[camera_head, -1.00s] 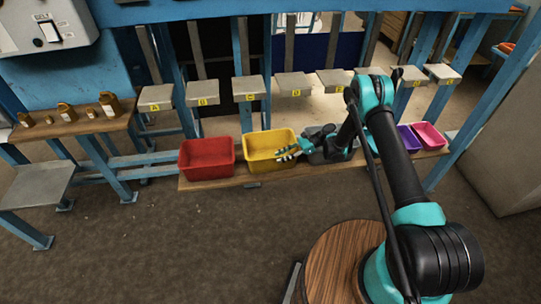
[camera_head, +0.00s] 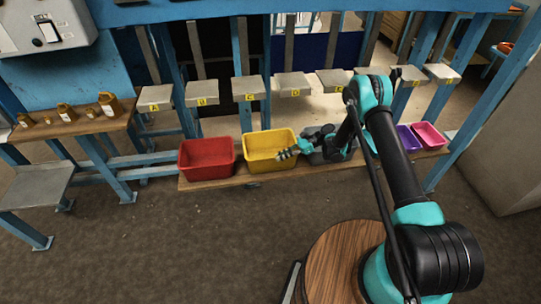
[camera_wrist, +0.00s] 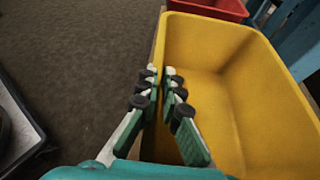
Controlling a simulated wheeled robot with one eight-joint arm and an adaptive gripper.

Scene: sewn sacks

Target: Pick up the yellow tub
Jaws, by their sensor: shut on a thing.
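The yellow tub (camera_head: 268,153) stands on the low wooden shelf, just right of the red tub. It looks empty in the wrist view (camera_wrist: 235,100). My gripper (camera_head: 284,155) is at the tub's front right part. In the wrist view my gripper (camera_wrist: 161,78) has its fingers close together on the tub's near side wall, one finger outside and one inside. It is shut on that wall. The tub looks upright on the shelf; whether its base touches the wood is hard to tell.
The red tub (camera_head: 207,158) stands close on the left. A purple tub (camera_head: 408,138) and a pink tub (camera_head: 429,136) stand at the shelf's right end, beyond my arm. Lettered grey plates (camera_head: 248,88) hang above the shelf (camera_head: 222,182). Several small brown weights (camera_head: 66,112) sit on a left bench.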

